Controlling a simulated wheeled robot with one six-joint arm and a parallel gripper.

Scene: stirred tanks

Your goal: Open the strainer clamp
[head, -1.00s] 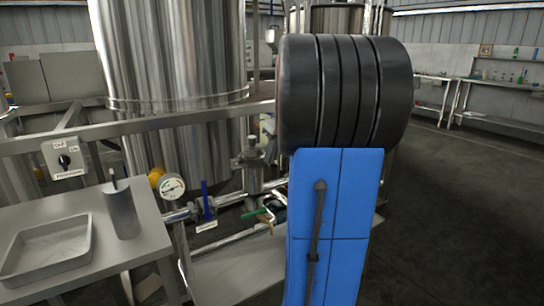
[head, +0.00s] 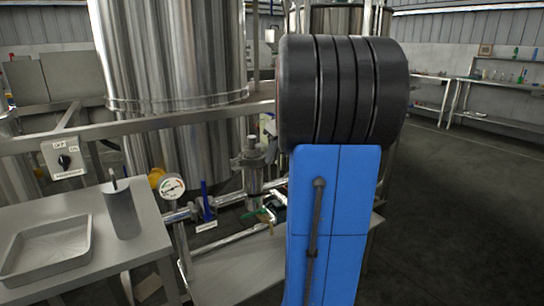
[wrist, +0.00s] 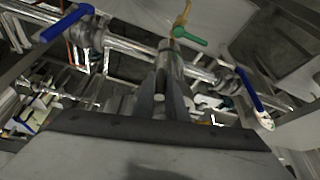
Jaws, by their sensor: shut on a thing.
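The strainer (head: 254,168) is an upright metal body on the pipe run below the big steel tank in the head view. In the wrist view its metal cylinder (wrist: 170,62) stands just beyond my fingertips. My gripper (wrist: 164,100) is shut, its two dark fingers close together around a small light part, which appears to be the strainer clamp (wrist: 159,98). The fingers hide most of the clamp, so I cannot tell its exact state. In the head view my own arm hides my gripper.
A green-handled valve (wrist: 190,36) is close beyond the fingers. Blue valve levers stand at left (wrist: 66,22) and right (wrist: 249,90). A pressure gauge (head: 172,187), a switch box (head: 65,160) and a table with a tray (head: 45,250) are to the left. Open floor lies at right.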

